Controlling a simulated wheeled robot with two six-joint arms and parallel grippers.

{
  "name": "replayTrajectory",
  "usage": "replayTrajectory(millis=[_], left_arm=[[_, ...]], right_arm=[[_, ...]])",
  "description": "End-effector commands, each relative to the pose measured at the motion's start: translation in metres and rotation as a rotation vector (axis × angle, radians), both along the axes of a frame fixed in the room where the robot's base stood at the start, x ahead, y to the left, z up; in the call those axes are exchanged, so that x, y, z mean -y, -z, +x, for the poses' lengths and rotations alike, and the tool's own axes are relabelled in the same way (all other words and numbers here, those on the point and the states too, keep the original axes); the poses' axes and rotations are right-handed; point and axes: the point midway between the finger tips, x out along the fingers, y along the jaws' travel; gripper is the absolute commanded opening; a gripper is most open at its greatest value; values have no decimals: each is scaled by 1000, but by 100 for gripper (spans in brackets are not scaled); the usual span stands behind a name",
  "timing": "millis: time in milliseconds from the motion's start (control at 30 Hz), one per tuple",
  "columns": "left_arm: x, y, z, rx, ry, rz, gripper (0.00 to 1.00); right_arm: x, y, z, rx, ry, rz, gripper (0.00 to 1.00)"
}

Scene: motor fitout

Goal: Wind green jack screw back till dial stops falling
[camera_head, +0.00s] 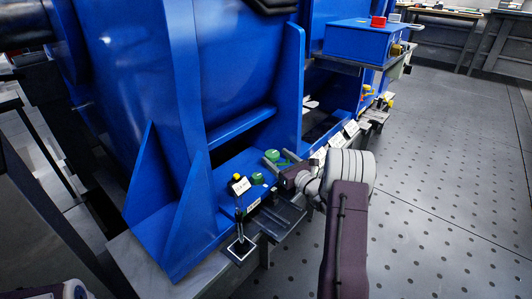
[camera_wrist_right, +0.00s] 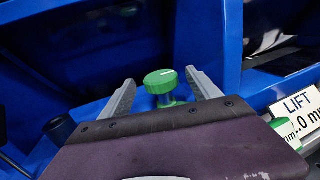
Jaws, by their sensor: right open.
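The green jack screw (camera_wrist_right: 160,82) has a round knob head with a white mark. In the right wrist view it stands between the two fingers of my right gripper (camera_wrist_right: 160,77). The fingers are open, with a visible gap on each side of the knob. In the head view my right gripper (camera_head: 280,162) reaches in from the right over a green part beside the blue foot. A dial gauge (camera_head: 240,186) with a yellow top stands on a thin post to the left; its reading is too small to read. My left gripper is out of view.
Another green knob (camera_head: 257,178) sits on the blue foot, left of my right gripper. A white LIFT sign (camera_wrist_right: 299,104) ending in "mm" is at the right of the wrist view. Blue ribs rise around the work spot. Open floor (camera_head: 440,200) lies to the right.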

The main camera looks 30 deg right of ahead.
Motion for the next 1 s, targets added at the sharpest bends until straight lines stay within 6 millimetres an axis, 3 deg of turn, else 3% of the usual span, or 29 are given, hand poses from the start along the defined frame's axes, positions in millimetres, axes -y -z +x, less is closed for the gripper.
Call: replayTrajectory(millis=[33, 100, 300, 633, 867, 1000], left_arm=[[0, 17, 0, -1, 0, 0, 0], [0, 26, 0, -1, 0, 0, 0], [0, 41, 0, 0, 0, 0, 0], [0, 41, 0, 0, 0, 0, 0], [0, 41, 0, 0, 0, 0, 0], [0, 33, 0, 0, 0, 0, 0]], right_arm=[[-3, 8, 12, 5, -4, -5, 72], [-5, 8, 27, 4, -4, -3, 72], [-7, 5, 56, 1, -1, -1, 72], [-8, 1, 62, 0, 0, 1, 72], [-8, 1, 62, 0, 0, 0, 9], [-7, -3, 62, 2, -32, -1, 9]])
